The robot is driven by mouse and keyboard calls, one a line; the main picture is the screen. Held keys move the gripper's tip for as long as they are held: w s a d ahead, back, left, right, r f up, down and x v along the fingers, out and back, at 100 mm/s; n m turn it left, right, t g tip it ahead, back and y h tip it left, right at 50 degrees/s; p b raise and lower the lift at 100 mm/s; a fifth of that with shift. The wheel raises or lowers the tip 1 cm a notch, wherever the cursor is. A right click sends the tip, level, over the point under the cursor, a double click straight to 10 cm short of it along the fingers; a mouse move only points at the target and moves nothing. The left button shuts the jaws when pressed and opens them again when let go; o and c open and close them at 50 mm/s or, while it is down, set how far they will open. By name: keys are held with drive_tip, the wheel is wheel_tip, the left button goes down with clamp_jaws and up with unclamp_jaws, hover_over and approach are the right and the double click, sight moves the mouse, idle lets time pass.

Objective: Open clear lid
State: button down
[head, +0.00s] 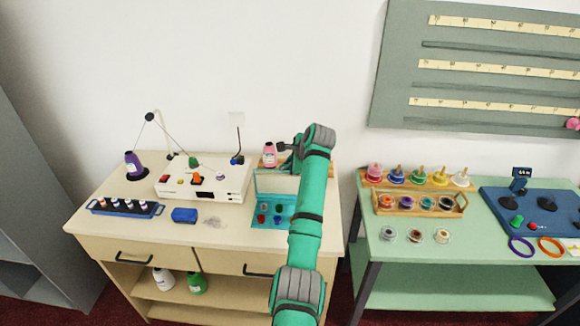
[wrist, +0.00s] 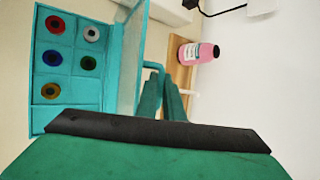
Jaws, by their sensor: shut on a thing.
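A teal box (head: 259,219) stands at the right of the wooden counter, partly behind my arm. In the wrist view the box (wrist: 38,95) shows compartments holding several coloured spools, such as a red one (wrist: 56,24). Its clear lid (head: 277,184) stands raised at the back, and its pane (wrist: 131,45) shows nearly edge-on in the wrist view. A bent teal handle (wrist: 154,66) sticks out from the lid. My gripper (wrist: 162,78) is shut on this handle, its fingers close together. In the head view my arm hides part of the box.
A pink bottle (head: 269,155) stands behind the box; it also shows near my fingers in the wrist view (wrist: 198,53). A white machine (head: 222,190) stands left of the box. A green table (head: 400,262) with spools and racks is at right.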

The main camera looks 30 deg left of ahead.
drive_tip(key=shift+s+a+f, duration=0.15)
drive_tip(key=shift+s+a, duration=0.1)
drive_tip(key=shift+a, duration=0.05)
drive_tip(key=c, duration=2.2)
unclamp_jaws()
drive_tip(key=shift+w+d, duration=0.2)
drive_tip(key=shift+d, duration=0.05)
